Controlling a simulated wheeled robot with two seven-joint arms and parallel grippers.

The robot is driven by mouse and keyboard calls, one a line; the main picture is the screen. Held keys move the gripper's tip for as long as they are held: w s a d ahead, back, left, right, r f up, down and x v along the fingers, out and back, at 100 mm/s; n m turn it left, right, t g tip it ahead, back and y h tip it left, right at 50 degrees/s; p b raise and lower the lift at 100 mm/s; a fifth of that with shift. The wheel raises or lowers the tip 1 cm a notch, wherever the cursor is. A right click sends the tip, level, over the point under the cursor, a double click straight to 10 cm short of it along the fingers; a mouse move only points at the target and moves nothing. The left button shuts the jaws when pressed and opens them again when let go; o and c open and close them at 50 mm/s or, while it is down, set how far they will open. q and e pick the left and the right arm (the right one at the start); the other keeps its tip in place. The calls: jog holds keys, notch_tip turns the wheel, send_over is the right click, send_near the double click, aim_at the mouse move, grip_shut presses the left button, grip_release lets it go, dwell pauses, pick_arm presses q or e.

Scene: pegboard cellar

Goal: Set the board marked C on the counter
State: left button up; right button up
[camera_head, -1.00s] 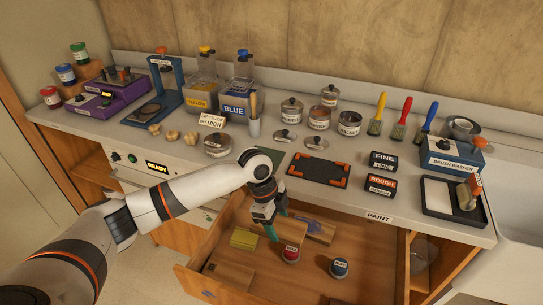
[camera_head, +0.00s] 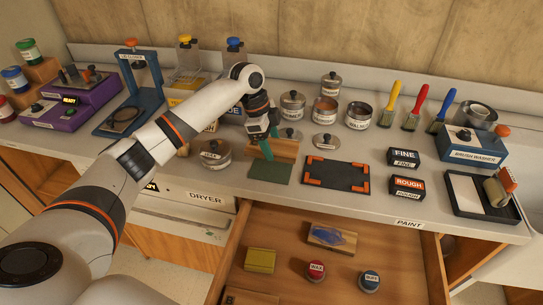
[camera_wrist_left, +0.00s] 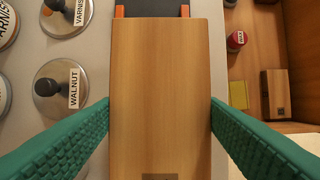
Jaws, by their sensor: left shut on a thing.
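My left gripper (camera_head: 264,146) is shut on a plain wooden board (camera_head: 285,150) over the counter (camera_head: 226,182), above a dark green mat (camera_head: 269,171). In the left wrist view the board (camera_wrist_left: 160,85) lies between the green fingers. A small dark mark at its near edge is cut off and I cannot read a letter. I cannot tell whether the board touches the mat. My right gripper is not in view.
A black tray with orange corners (camera_head: 337,175) lies right of the mat. Lidded cans (camera_head: 292,106) stand behind.

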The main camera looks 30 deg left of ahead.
aim_at(270, 166)
pick_arm(q)
jog(key=shift+f, duration=0.45)
notch_tip(270, 166, down, 4)
jog(key=shift+a+r+p, duration=0.1)
jog(key=shift+p, duration=0.25)
jog(key=shift+f, duration=0.55)
jog(key=o, duration=1)
jog(key=shift+f, duration=0.1)
jog(key=shift+o, duration=0.2)
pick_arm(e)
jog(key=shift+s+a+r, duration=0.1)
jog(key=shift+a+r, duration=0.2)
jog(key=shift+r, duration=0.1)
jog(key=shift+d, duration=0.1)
